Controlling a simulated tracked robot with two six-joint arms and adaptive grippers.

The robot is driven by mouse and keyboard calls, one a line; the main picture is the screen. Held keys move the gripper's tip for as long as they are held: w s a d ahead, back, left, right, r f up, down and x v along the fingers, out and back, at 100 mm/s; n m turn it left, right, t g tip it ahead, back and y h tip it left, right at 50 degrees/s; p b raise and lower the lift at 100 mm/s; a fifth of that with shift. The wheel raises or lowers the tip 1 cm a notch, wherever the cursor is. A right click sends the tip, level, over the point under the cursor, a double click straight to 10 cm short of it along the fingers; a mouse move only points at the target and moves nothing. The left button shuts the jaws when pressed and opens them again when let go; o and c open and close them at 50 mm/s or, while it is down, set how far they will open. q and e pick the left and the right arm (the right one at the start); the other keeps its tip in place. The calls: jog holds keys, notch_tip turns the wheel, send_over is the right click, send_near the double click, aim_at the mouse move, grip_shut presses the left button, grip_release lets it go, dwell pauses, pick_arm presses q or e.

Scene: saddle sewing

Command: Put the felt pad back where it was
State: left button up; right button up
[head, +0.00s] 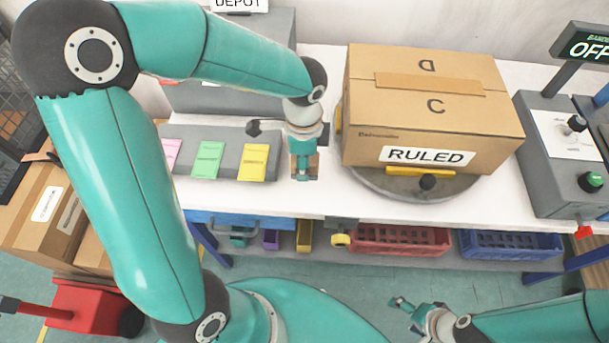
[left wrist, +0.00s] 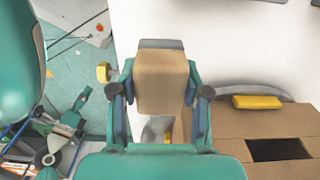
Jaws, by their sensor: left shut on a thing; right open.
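My left gripper (head: 304,172) is over the white bench, left of the large carton, pointing down. It is shut on a tan, block-like piece, taken as the felt pad (left wrist: 160,82), which fills the space between the fingers in the left wrist view. A grey edge shows at its far end. In the head view only a sliver of tan shows beside the fingers. I cannot tell whether the piece touches the bench. My right gripper (head: 408,308) is open and low, in front of the bench at lower right.
A carton marked RULED (head: 430,125) stands on a round grey turntable (head: 380,183) with yellow grips. A grey sloped stand (head: 225,160) with pink, green and yellow cards is to the left. A control box (head: 560,150) stands right. Red (head: 400,240) and blue (head: 510,244) crates sit below.

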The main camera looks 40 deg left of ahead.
aim_at(304, 185)
pick_arm(q)
jog(key=shift+f, duration=3.15)
jog(key=shift+f+b, duration=0.1)
jog(key=shift+b, duration=0.3)
jog(key=o, duration=1.2)
jog(key=shift+r, duration=0.3)
notch_tip(304, 185, up, 12)
jog(key=shift+f+p, duration=0.1)
jog(key=shift+p, duration=0.55)
